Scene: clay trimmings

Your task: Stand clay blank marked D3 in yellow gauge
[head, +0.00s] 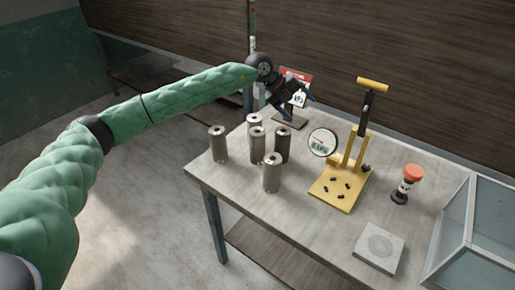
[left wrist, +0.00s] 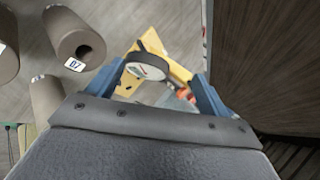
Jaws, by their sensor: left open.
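Several upright grey-brown clay blanks, including a front one (head: 271,173) and a left one (head: 218,144), stand grouped on the left part of the table. One blank (left wrist: 68,34) in the left wrist view bears a label that seems to read D7; I cannot read D3 on any blank. The yellow gauge (head: 330,189), with its round dial (head: 322,142) and handle, stands right of the blanks; it also shows in the left wrist view (left wrist: 152,40). My left gripper (head: 299,108) is open and empty, above the table's back edge behind the blanks. My right gripper is not in view.
A red and white sign (head: 298,86) stands behind my left gripper. An orange-topped tool (head: 411,173), a grey square plate (head: 366,258) and a glass-sided case (head: 488,225) are on the right of the table. The front middle of the table (head: 305,222) is clear.

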